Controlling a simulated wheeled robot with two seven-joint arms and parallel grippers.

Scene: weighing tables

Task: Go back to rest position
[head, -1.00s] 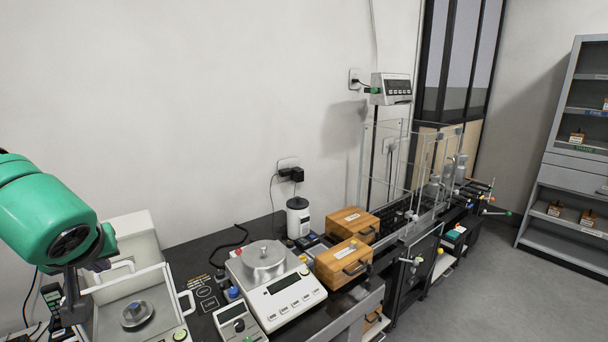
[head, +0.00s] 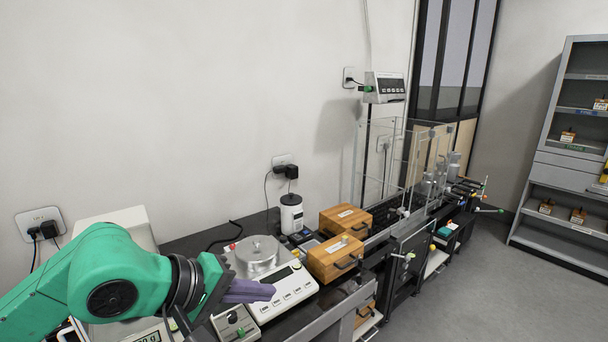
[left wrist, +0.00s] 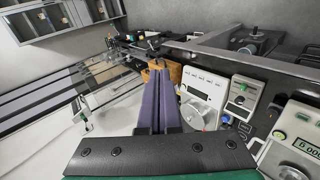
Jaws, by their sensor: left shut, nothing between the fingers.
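My left gripper (head: 250,291) comes in from the left on its green arm. Its purple fingers are shut with nothing between them, and they hang in front of the white balance with the round metal pan (head: 258,254), hiding part of it. In the left wrist view the closed fingers (left wrist: 157,78) point toward a wooden box (left wrist: 172,73), and the balance (left wrist: 201,93) lies to their right. I cannot tell whether the fingers touch anything. My right gripper is in neither view.
Two wooden boxes (head: 335,258) stand right of the balance. A white bottle (head: 291,213) stands behind. A glass enclosure (head: 383,163) and a display on a post (head: 384,88) are farther back. A grey shelf (head: 567,150) stands at the far right, with open floor (head: 455,285) before it.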

